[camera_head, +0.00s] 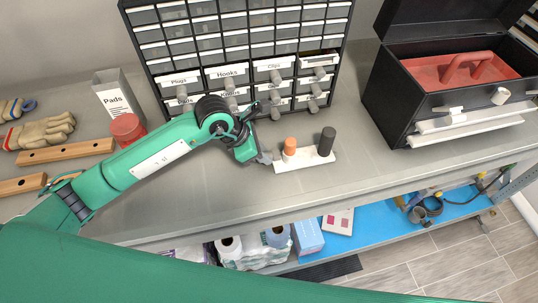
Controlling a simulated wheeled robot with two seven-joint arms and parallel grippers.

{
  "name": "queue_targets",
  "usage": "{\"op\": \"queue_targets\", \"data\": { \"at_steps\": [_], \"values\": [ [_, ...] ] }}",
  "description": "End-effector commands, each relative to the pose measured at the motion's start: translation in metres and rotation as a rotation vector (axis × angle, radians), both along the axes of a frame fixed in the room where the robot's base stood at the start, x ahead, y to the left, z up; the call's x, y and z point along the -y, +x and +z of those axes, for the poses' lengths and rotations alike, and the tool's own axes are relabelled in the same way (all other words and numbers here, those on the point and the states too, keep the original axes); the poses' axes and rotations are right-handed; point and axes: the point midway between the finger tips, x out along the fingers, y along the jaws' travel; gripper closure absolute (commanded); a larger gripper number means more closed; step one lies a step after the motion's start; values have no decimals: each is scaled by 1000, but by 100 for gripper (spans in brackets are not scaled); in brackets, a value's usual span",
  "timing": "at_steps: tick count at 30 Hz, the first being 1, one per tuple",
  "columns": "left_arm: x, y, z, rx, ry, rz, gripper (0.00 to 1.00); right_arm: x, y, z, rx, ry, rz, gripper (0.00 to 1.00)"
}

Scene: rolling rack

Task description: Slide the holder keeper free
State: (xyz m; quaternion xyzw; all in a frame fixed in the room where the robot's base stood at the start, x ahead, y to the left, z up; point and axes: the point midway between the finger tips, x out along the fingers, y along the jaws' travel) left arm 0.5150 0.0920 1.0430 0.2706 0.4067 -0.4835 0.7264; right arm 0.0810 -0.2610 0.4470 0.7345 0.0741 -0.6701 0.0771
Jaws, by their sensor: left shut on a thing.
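A white holder (310,159) lies on the grey bench top, with an orange cylinder (290,147) and a taller dark grey cylinder (326,141) standing in it. My left gripper (265,158) is at the holder's left end, low over the bench, beside the orange cylinder. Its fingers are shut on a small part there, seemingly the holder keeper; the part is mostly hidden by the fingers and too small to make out. My right gripper is out of view.
A drawer cabinet (242,46) stands behind the holder, with some drawers pulled out. An open black toolbox (401,88) is at right. A red jar (127,129), a Pads box (119,98) and gloves (40,132) are at left. The bench front is clear.

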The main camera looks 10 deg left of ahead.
Motion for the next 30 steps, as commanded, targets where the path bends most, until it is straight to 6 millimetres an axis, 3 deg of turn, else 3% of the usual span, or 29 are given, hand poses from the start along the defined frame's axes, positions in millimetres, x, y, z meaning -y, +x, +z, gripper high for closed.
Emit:
{"op": "queue_targets", "data": {
  "at_steps": [30],
  "values": [
    [4,-11,-2,-2,2,-2,98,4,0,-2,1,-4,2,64]
  ]
}}
